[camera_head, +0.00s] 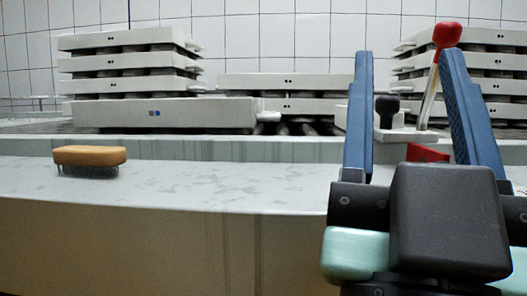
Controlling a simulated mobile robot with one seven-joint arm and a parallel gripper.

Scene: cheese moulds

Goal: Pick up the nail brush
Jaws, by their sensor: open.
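The nail brush (90,156) has a light wooden back and dark bristles pointing down. It rests on the pale speckled counter (230,182) at the left of the head view. My gripper (408,75) is at the right of the view, with two long blue fingers spread wide. It is open and I see nothing held between the fingers. The brush is well to the left of it and apart from it.
Stacks of pale mould trays (130,62) stand behind the counter, with a lower stack (285,82) in the middle. A red-knobbed lever (447,35) and a black knob (387,104) show behind my fingers. The counter between brush and gripper is clear.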

